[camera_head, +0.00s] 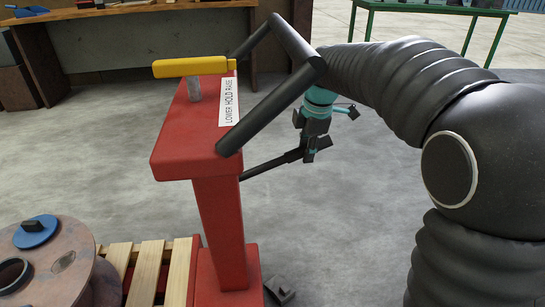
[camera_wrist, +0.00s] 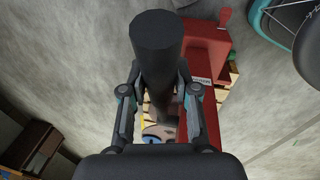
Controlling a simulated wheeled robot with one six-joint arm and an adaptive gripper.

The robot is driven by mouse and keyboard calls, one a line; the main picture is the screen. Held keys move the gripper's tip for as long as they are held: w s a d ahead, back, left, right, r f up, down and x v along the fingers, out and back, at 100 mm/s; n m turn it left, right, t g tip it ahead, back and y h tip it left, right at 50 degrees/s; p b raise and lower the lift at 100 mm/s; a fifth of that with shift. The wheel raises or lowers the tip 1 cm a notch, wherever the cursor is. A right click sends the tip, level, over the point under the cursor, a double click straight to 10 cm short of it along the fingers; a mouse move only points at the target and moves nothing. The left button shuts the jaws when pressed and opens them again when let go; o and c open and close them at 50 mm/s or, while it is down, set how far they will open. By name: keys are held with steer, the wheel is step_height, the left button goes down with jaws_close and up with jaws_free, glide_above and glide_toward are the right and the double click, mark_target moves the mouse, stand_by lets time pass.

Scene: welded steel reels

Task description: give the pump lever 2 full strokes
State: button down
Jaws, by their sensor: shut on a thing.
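The pump lever (camera_head: 272,163) is a black bar that runs from the red pedestal's column (camera_head: 218,225) out to the right, rising slightly. My gripper (camera_head: 316,138) is at the lever's outer end, right of the pedestal. In the wrist view the lever's thick round end (camera_wrist: 162,45) stands between the two fingers of my gripper (camera_wrist: 160,92), which are shut on it. The arm partly hides the far side of this grasp in the head view.
A yellow handle (camera_head: 190,66) sits on the pedestal top beside a "LOWER HOLD RAISE" label (camera_head: 228,102). A black bent bar (camera_head: 272,103) rises over its right edge. A pallet (camera_head: 148,272) and reel (camera_head: 62,262) lie lower left.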

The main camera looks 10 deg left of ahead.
steer(key=c, duration=0.8)
jaws_free()
steer(key=shift+s+a+f, duration=0.15)
steer(key=shift+a, duration=0.05)
steer(key=shift+c, duration=0.2)
steer(key=shift+d, duration=0.1)
steer(key=shift+d+r, duration=0.1)
steer(key=shift+r, duration=0.1)
steer(key=shift+d+r+p, duration=0.1)
steer(key=shift+r+p, duration=0.9)
steer(key=shift+r, duration=0.15)
steer(key=shift+s+d+r, duration=0.15)
steer(key=shift+s+r, duration=0.05)
steer(key=shift+r, duration=0.9)
steer(key=shift+s+d+r, duration=0.15)
steer(key=shift+s+r, duration=0.05)
steer(key=shift+r, duration=0.85)
